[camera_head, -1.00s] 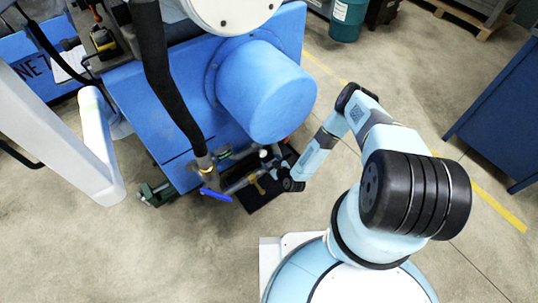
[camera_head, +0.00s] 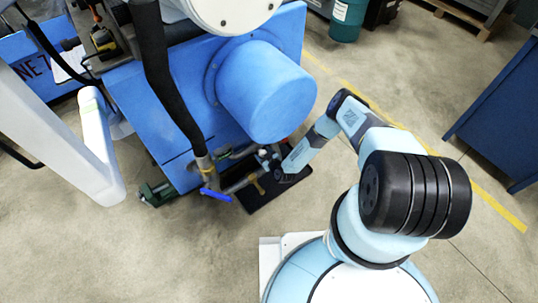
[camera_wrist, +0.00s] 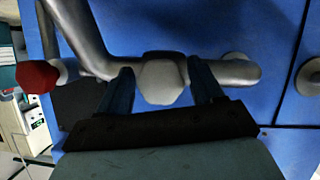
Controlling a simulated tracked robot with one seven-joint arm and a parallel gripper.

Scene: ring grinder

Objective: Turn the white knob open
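The white knob (camera_wrist: 163,83) is a pale, faceted cap on a grey metal pipe (camera_wrist: 235,73), in the middle of the wrist view. My gripper (camera_wrist: 161,70) has one dark finger on each side of the knob. The fingers are apart, with a narrow gap at the left; I cannot tell whether the right finger touches the knob. In the head view, my gripper (camera_head: 277,167) is low beside the pipework under the blue machine, and its fingers are too small to make out.
A red knob (camera_wrist: 37,76) sits left of the white knob. The blue machine (camera_head: 265,92) stands above the pipework. A blue lever handle (camera_head: 216,195) and a black tray (camera_head: 262,198) are nearby. Open floor (camera_head: 170,260) lies in front.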

